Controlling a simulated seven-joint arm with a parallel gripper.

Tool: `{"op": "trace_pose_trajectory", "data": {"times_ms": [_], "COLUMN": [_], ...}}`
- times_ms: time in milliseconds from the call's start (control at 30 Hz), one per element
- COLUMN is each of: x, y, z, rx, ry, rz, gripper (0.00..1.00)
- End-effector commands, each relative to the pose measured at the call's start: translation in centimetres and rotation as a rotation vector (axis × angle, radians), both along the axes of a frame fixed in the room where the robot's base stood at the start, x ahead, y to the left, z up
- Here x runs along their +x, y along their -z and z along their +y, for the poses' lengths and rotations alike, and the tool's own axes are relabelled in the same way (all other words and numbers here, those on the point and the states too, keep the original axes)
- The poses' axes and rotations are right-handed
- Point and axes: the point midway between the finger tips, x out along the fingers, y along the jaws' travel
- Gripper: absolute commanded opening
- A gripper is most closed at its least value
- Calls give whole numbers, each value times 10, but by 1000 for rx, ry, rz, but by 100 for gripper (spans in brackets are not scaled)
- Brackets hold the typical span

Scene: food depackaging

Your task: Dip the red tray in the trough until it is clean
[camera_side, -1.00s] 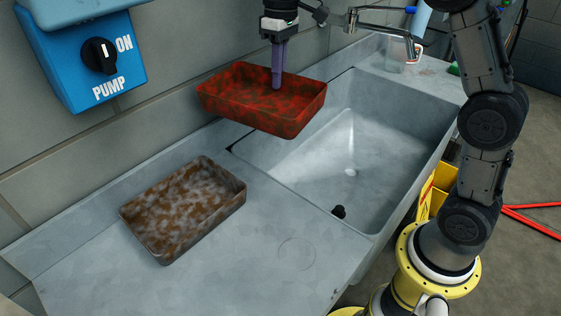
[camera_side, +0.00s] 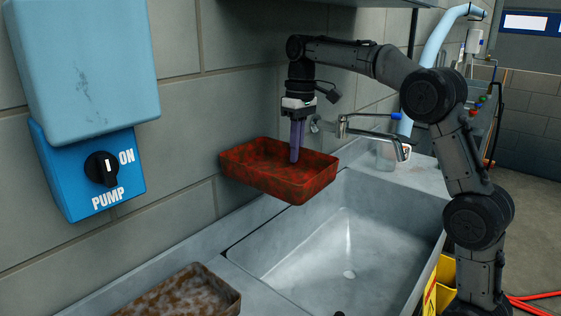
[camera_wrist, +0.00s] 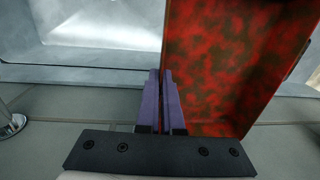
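The red tray (camera_side: 245,172) is mottled with dark, dirty-looking blotches. It hangs roughly level in the air near the back wall, over the left back part of the trough. My gripper (camera_side: 295,158) points down with its purple fingers closed on the tray's wall. In the wrist view the fingers (camera_wrist: 168,75) are pressed together at the tray's edge, and the blotchy red face (camera_wrist: 225,65) fills the right side. The grey metal trough (camera_side: 385,220) is empty of trays, and I cannot tell whether it holds liquid.
A brown, stained tray (camera_side: 190,295) lies on the counter left of the trough, cut off below. A tap (camera_side: 370,133) and a clear cup (camera_side: 386,155) stand at the trough's back right. A blue pump switch (camera_side: 102,170) is on the wall.

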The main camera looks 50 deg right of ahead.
Motion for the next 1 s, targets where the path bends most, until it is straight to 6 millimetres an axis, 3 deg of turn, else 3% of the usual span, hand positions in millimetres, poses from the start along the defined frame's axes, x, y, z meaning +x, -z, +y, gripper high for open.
{"op": "trace_pose_trajectory", "data": {"times_ms": [33,200,467,1000], "x": [-1,-6,-18,-18], "y": [-1,0,2,142], "z": [-15,-53,-101,-96], "rx": [0,0,3,4], "ry": [3,-7,-21,-25], "rz": [-2,-2,0,3], "gripper": [0,0,0,0]}}
